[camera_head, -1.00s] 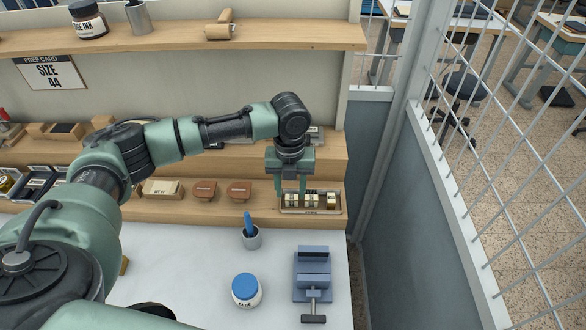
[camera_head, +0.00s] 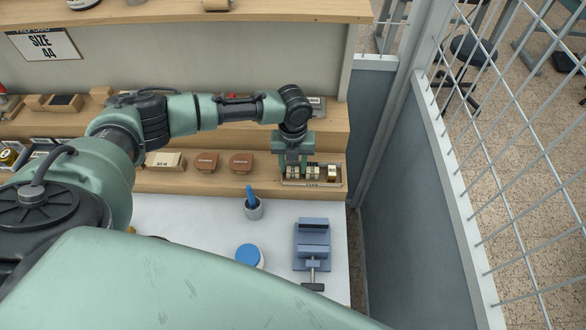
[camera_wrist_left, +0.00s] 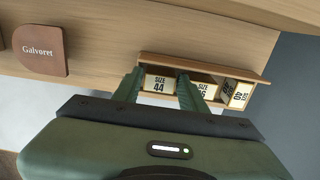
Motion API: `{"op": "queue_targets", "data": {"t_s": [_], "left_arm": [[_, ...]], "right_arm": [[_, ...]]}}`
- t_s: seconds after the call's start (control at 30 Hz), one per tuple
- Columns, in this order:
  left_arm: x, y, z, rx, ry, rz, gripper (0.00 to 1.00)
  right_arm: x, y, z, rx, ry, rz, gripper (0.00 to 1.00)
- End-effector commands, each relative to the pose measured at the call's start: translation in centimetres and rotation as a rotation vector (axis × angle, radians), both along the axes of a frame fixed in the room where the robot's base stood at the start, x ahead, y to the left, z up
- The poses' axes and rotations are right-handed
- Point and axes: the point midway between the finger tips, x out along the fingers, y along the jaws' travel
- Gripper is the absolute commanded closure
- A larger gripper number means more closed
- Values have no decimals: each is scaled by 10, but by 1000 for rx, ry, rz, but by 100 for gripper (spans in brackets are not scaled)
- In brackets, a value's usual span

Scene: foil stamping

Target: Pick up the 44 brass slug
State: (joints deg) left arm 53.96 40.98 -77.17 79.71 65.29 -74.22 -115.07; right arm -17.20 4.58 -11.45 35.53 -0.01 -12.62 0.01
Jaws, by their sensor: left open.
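The 44 brass slug (camera_wrist_left: 159,84) shows its "SIZE 44" label in the left wrist view, in the left part of a small wooden tray (camera_wrist_left: 205,66). My left gripper (camera_wrist_left: 160,74) is open, with one finger on each side of that slug; I cannot tell whether they touch it. In the head view my left gripper (camera_head: 292,168) points down at the left part of the tray and partly hides the slugs. A second slug (camera_wrist_left: 204,91) sits just right of the right finger, its label partly covered. A third slug (camera_wrist_left: 238,95) stands at the right end. My right gripper is out of view.
Leather pieces (camera_head: 241,162) lie left of the tray on the shelf step. A cup with a blue tool (camera_head: 253,208), a blue-lidded jar (camera_head: 249,257) and a blue vise (camera_head: 313,243) stand on the white table. A wire fence (camera_head: 480,150) is at the right.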

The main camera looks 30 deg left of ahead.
Motion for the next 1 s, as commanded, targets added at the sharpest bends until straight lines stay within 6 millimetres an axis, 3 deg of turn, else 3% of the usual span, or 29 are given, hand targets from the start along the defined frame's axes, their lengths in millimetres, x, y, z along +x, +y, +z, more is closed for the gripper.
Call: {"op": "queue_targets", "data": {"t_s": [0.2, 0.33, 0.37, 0.67, 0.77, 1.0], "left_arm": [[0, 0, -1, 0, 0, 0, 61], [0, 0, -1, 0, 0, 0, 97], [0, 0, -1, 0, 0, 0, 100], [1, 0, 3, -2, -3, 0, 100], [2, 0, 15, -2, -4, 0, 100], [2, 0, 63, -1, -6, 0, 100]], "right_arm": [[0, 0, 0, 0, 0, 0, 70], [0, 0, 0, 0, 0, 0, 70], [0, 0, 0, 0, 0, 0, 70], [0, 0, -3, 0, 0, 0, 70], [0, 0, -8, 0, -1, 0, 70], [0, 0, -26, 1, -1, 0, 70]]}}
